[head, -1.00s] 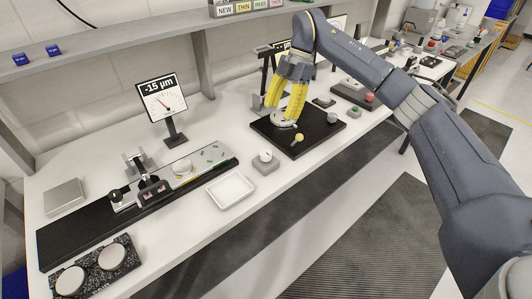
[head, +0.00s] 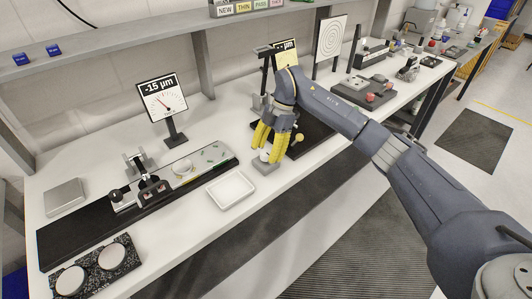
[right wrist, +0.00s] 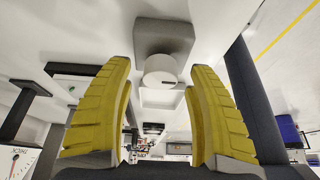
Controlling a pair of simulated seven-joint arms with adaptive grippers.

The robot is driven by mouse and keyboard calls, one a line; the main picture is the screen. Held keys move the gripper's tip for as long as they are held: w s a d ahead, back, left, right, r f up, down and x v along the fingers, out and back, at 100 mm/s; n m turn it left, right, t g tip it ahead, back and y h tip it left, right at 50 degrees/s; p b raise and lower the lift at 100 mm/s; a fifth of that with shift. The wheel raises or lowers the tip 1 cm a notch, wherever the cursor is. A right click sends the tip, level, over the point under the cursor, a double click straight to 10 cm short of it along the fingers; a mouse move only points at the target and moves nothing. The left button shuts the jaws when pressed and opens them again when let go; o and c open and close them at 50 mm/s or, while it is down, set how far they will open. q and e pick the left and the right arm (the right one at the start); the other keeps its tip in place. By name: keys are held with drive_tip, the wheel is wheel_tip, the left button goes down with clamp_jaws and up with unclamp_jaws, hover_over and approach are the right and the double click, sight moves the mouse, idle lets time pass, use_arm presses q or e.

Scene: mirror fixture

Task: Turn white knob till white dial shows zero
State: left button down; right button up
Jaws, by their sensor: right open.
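The white knob (head: 265,157) sits on a small grey block (head: 268,168) at the bench's front, partly covered by my fingers in the head view. In the right wrist view the knob (right wrist: 160,68) shows as a round white cap, centred between the fingertips. My right gripper (head: 267,150) has its yellow fingers spread, pointing down around the knob. The wrist view (right wrist: 160,78) shows gaps on both sides, so they do not grip it. The white dial (head: 162,102) stands at the back of the bench, reads "-15 µm" and has a red needle. My left gripper is not in view.
An empty white tray (head: 231,190) lies just left of the knob. A long black rail fixture (head: 85,225) runs along the left. A black base plate (head: 318,140) and a second, yellowish display (head: 288,54) are close to my right arm. Bare bench lies around the white dial's foot.

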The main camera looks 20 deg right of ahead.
drive_tip(key=shift+a+f, duration=0.15)
drive_tip(key=shift+f, duration=0.2)
drive_tip(key=shift+s, duration=0.1)
clamp_jaws()
idle(0.3)
